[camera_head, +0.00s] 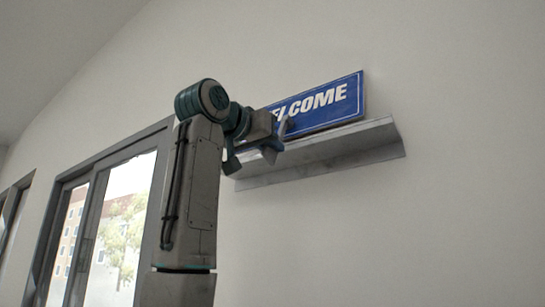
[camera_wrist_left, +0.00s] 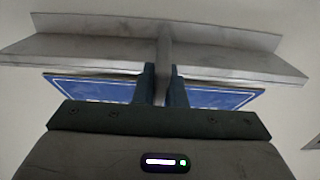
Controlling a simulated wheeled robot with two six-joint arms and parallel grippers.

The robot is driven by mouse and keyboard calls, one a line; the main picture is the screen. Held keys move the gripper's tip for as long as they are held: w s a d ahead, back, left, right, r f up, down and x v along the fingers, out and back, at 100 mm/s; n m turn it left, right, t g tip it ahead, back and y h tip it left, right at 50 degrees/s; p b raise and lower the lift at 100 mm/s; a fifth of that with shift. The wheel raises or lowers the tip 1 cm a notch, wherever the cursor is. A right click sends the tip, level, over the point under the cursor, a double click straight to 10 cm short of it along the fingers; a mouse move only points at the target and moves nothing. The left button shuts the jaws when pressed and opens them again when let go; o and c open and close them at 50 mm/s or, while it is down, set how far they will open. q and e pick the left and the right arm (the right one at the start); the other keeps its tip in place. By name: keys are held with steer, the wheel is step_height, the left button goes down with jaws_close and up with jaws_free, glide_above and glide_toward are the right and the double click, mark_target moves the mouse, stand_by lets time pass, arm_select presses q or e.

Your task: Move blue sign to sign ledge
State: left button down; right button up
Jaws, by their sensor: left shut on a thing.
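The blue sign (camera_head: 335,103) with white lettering ending in "COME" stands nearly upright at the grey sign ledge (camera_head: 345,150) on the wall. Its lower edge appears at the ledge's top, but I cannot tell if it rests there. My left gripper (camera_head: 279,137) is shut on the sign and hides its left part in the head view. In the left wrist view, the fingers (camera_wrist_left: 161,88) are close together, with parts of the sign (camera_wrist_left: 95,89) on both sides of them. The ledge (camera_wrist_left: 225,62) lies beyond the sign there. My right gripper is not in view.
A dark-framed window or glass door (camera_head: 112,215) is in the wall at the left. The pale wall (camera_head: 460,150) right of the ledge is bare. My left arm blocks part of the wall between window and ledge.

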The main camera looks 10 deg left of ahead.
arm_select(q)
steer(key=r+b+v, duration=0.2)
steer(key=v, duration=0.7)
steer(key=shift+s+a+r+b, duration=0.15)
steer(key=shift+s+b, duration=0.15)
steer(key=shift+s, duration=0.1)
stand_by(0.5)
steer(key=shift+w, duration=0.1)
